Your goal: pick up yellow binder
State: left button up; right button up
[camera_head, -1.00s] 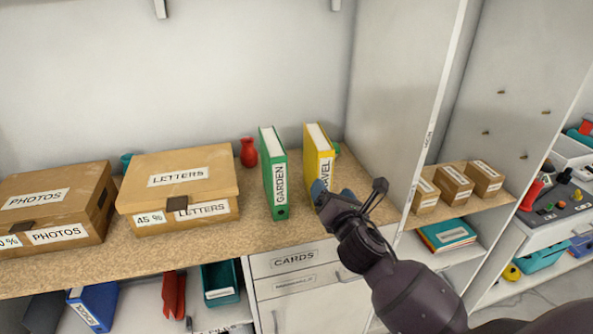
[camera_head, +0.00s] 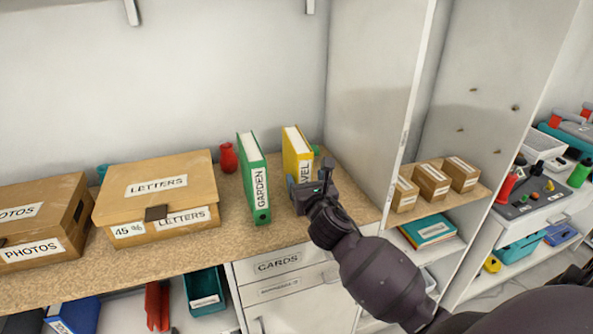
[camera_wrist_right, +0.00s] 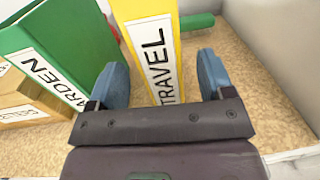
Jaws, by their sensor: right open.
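The yellow binder (camera_head: 297,155) stands upright on the countertop beside a green binder, its spine facing me. In the right wrist view the yellow binder (camera_wrist_right: 151,55) reads TRAVEL. My right gripper (camera_head: 312,187) is in front of its spine and covers the lower part in the head view. In the wrist view the open blue-padded fingers (camera_wrist_right: 168,80) are to either side of the spine, with gaps visible on both sides. I cannot tell how far they reach along the binder. My left gripper is not in view.
The green GARDEN binder (camera_head: 252,177) stands close on the left. A green cylinder (camera_wrist_right: 197,21) lies behind on the right. A white partition (camera_head: 372,100) rises to the right. LETTERS box (camera_head: 157,197) and red vase (camera_head: 228,158) are further left.

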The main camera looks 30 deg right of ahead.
jog(key=x, duration=0.5)
jog(key=shift+f, duration=0.1)
jog(key=c, duration=1.1)
jog(key=shift+c, duration=0.7)
